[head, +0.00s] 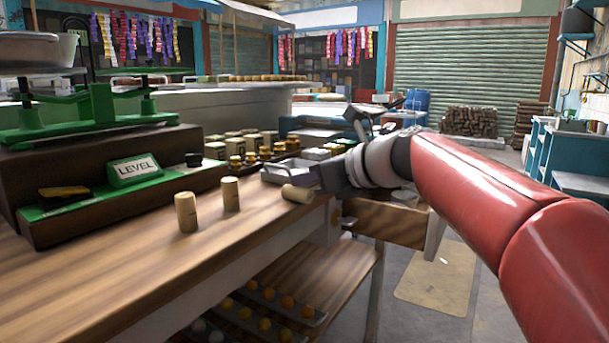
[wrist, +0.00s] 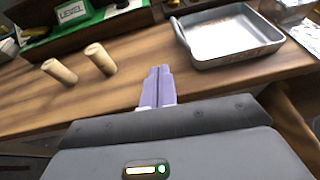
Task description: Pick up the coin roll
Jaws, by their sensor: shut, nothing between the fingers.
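Two tan cylindrical rolls stand upright on the wooden counter in the head view, a nearer one (head: 186,212) and a farther one (head: 230,194). A third tan roll (head: 297,193) lies on its side near the counter's edge, close by my gripper. The wrist view shows the two standing rolls (wrist: 59,71) (wrist: 100,59) left of my gripper (wrist: 159,72). Its pale purple fingers are together with nothing between them. The lying roll cannot be made out in the wrist view; my gripper's body may hide it. Which roll the task means is not clear.
A grey metal tray (wrist: 226,38) sits right of my fingertips in the wrist view. A green scale (head: 95,115) on a wooden base with a LEVEL sign (head: 134,170) stands at left. Several small weights (head: 250,155) stand behind. The near counter (head: 120,265) is clear.

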